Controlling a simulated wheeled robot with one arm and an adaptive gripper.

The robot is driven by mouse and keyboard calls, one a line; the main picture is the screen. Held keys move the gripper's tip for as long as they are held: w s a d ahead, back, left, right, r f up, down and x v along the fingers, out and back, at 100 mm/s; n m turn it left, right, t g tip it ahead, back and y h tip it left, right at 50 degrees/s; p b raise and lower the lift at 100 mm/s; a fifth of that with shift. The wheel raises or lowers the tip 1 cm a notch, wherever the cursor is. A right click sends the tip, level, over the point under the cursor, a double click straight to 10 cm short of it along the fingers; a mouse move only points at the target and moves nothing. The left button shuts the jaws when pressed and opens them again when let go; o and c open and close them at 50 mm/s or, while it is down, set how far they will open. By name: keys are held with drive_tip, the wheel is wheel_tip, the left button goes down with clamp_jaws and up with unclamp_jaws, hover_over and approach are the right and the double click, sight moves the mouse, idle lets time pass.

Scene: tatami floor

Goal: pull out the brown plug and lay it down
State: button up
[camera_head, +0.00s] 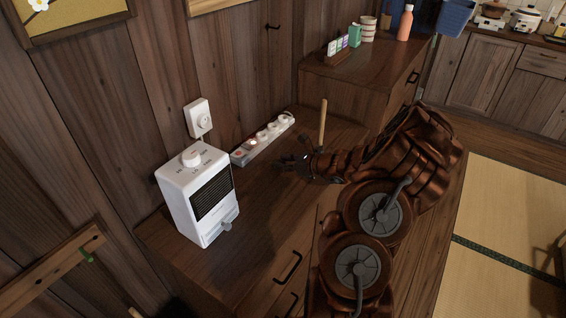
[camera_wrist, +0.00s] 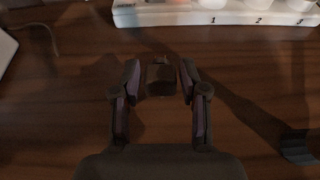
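The brown plug (camera_wrist: 160,79) is a small dark block on the wooden cabinet top, with its prong end toward the power strip. It is apart from the white power strip (camera_head: 263,139), which also shows at the top of the wrist view (camera_wrist: 215,17) with numbered sockets and white plugs. My gripper (camera_wrist: 160,72) is open, with one finger on each side of the plug and narrow gaps visible. In the head view my gripper (camera_head: 287,163) is low over the cabinet top in front of the strip; the plug cannot be made out clearly there.
A white heater-like box (camera_head: 199,195) with a dial stands left. A wall outlet (camera_head: 198,118) is behind it. An upright wooden stick (camera_head: 322,124) is just beyond my gripper. Bare cabinet top (camera_head: 255,215) lies in front. A dark object (camera_wrist: 298,147) shows at the wrist view's right edge.

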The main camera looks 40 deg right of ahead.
drive_tip(key=shift+o, duration=1.4)
drive_tip(key=shift+s, duration=0.1)
drive_tip(key=v, duration=1.2)
drive_tip(key=shift+f, duration=0.1)
